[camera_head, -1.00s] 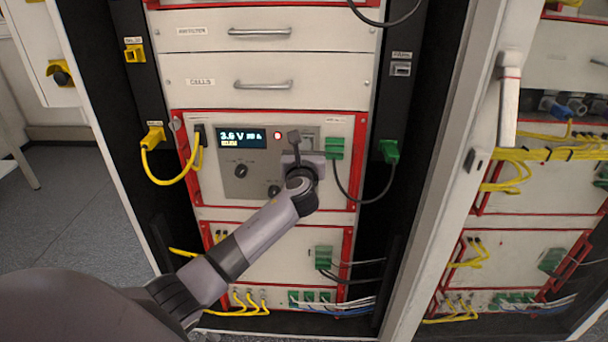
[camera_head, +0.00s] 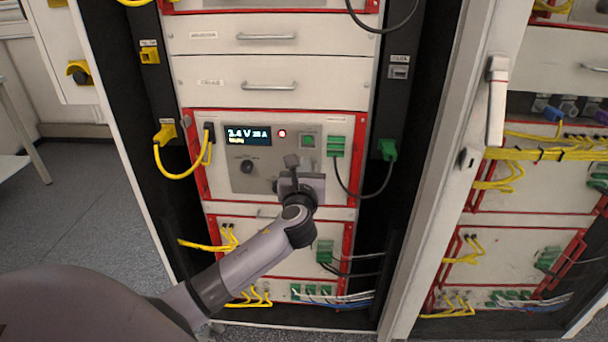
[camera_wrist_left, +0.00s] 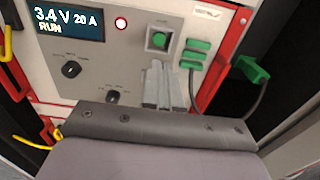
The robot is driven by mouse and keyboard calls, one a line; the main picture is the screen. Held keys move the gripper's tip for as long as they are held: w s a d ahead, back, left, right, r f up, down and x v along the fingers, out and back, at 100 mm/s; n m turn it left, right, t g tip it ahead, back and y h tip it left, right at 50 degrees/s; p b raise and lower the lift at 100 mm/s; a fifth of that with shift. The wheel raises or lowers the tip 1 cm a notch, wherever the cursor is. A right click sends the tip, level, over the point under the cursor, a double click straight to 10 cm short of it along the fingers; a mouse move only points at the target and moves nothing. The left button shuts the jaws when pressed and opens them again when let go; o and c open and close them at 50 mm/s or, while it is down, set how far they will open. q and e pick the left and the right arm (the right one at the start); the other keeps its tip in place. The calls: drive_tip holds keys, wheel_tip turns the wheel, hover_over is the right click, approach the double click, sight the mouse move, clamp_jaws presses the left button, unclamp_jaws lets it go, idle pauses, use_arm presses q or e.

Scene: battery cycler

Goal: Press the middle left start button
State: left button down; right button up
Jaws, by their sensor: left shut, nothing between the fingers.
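The battery cycler panel (camera_head: 237,178) is a grey-white unit with a red frame in the rack. Its green start button (camera_head: 308,140) sits in a square housing right of a lit red lamp (camera_head: 282,133); the button also shows in the left wrist view (camera_wrist_left: 160,39). The display (camera_head: 248,135) is lit; in the left wrist view it reads 3.4 V, 20 A, RUN (camera_wrist_left: 68,20). My left gripper (camera_head: 291,161) is shut and empty, in front of the panel just below the button. In the left wrist view its fingertips (camera_wrist_left: 159,66) are a little below the button, apart from it. My right gripper is not seen.
Two dark knobs (camera_head: 246,166) sit on the panel, one partly hidden by my gripper in the head view. A green connector (camera_head: 336,146) with a dark cable is right of the button. A yellow cable (camera_head: 181,174) loops at the left. Drawers (camera_head: 268,84) are above.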

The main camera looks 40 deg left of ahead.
use_arm(q)
drive_tip(key=shift+v, duration=1.75)
